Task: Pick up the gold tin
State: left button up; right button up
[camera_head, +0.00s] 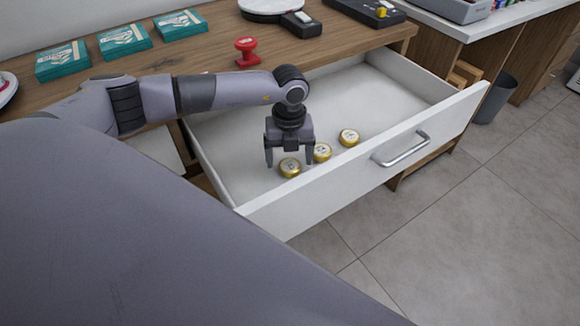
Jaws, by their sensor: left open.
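Three round gold tins with pale lids sit in a row in an open white drawer (225,140). The nearest gold tin (290,168) is at the left, close to the drawer front. The middle gold tin (322,152) is partly covered by a gripper finger. The third gold tin (349,137) lies to the right. My left gripper (289,160) points down into the drawer, open, with its fingers on either side of the nearest tin in the picture. I cannot tell its exact height above the tin. My right gripper is not in view.
The drawer's front panel with a metal handle (402,150) stands between the tins and the floor. On the wooden counter are teal boxes (124,41), a red stamp (247,52) and a black device (301,24). A grey bin (494,98) stands at the right.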

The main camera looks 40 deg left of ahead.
pick_arm(q)
notch_tip(320, 180, down, 2)
jog(key=shift+f, duration=0.1)
jog(key=shift+w, duration=0.1)
jog(key=c, duration=1.1)
